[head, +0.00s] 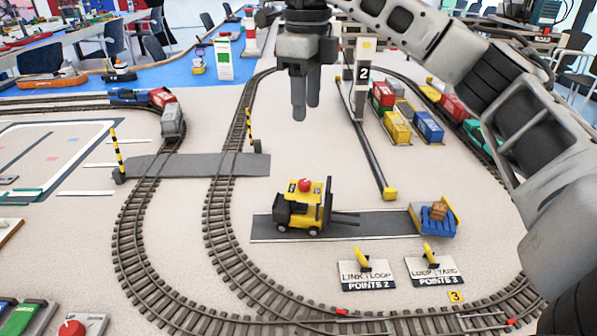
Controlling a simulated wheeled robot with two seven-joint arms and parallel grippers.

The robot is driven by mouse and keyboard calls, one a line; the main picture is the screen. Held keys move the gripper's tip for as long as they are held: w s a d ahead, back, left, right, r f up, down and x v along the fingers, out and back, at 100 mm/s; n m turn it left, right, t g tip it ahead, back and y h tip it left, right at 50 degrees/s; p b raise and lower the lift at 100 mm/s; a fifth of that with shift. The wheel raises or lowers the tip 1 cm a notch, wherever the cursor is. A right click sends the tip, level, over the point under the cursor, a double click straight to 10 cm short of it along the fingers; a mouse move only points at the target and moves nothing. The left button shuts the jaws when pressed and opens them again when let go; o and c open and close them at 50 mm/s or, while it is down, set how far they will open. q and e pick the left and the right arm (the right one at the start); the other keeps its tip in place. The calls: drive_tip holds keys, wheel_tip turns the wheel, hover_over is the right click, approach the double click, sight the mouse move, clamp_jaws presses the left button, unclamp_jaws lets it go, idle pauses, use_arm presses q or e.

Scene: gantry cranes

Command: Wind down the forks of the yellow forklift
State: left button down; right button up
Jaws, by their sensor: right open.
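The yellow forklift (312,214) stands on a dark grey strip in the middle of the head view, facing right. A red knob (304,185) sits on its top. Its dark forks (344,219) stick out to the right at the mast, apart from the blue pallet piece (433,222); their exact height above the strip is hard to tell. My right gripper (306,112) points down, open and empty, above and beyond the forklift, touching nothing. My left gripper is not in view.
A brown box (439,210) rests on the blue piece. Two points signs, Link Loop (366,272) and Loop Yard (436,267), stand in front. Curved rails (222,190) pass left of the forklift. A crane post marked 2 (362,85) and coloured containers (396,127) stand behind.

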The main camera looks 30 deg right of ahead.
drive_tip(key=b, duration=0.3)
hover_over(305, 181)
wheel_tip(305, 181, down, 7)
wheel_tip(305, 181, down, 9)
drive_tip(key=shift+r+b, duration=0.15)
drive_tip(key=shift+b, duration=0.65)
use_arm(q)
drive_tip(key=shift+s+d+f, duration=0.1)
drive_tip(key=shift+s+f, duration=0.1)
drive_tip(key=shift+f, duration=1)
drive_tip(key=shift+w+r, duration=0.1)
use_arm(e)
clamp_jaws()
